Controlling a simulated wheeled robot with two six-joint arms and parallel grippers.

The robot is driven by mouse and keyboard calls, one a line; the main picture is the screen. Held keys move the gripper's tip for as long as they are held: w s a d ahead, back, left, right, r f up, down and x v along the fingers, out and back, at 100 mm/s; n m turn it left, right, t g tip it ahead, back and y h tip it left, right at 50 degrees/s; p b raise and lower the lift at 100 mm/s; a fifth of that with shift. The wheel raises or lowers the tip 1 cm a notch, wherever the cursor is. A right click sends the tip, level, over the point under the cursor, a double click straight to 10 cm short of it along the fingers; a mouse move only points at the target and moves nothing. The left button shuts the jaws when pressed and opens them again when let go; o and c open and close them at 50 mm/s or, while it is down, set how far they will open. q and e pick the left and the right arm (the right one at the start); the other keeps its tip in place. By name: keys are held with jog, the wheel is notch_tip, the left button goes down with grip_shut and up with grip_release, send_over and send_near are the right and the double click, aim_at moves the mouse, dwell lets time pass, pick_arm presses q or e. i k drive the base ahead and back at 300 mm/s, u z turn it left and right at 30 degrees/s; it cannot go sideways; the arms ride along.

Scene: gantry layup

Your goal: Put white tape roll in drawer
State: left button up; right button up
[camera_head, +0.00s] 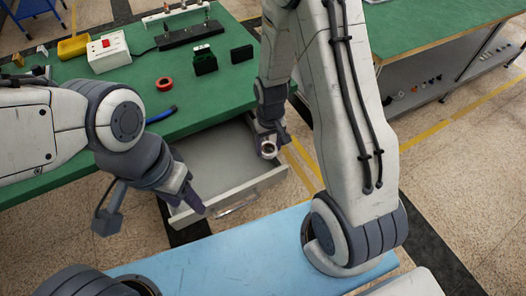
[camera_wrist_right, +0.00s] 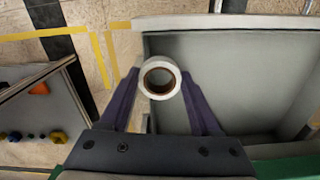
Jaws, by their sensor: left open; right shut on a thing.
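The white tape roll (camera_wrist_right: 149,88) is held between the two purple fingers of my right gripper (camera_wrist_right: 160,78) in the right wrist view. The roll also shows in the head view (camera_head: 268,154), at the tip of my right gripper (camera_head: 268,147). The drawer (camera_head: 214,154) is pulled open below the green bench and looks empty in its visible part. In the wrist view the roll overlaps the left side of the drawer (camera_wrist_right: 230,75); its height above it is unclear. My left gripper (camera_head: 187,197) is open and empty at the left end of the drawer front, contact unclear.
The green bench (camera_head: 130,75) carries a red tape roll (camera_head: 165,84), blue-handled tool (camera_head: 160,114), black blocks (camera_head: 204,62), a white box with a red switch (camera_head: 108,52) and a yellow bin (camera_head: 73,47). A light-blue surface (camera_head: 220,255) lies in front of the drawer.

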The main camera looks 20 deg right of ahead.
aim_at(222, 176)
jog(key=z, duration=0.4)
jog(key=k, duration=0.65)
jog(key=u, duration=1.1)
jog(key=i, duration=0.5)
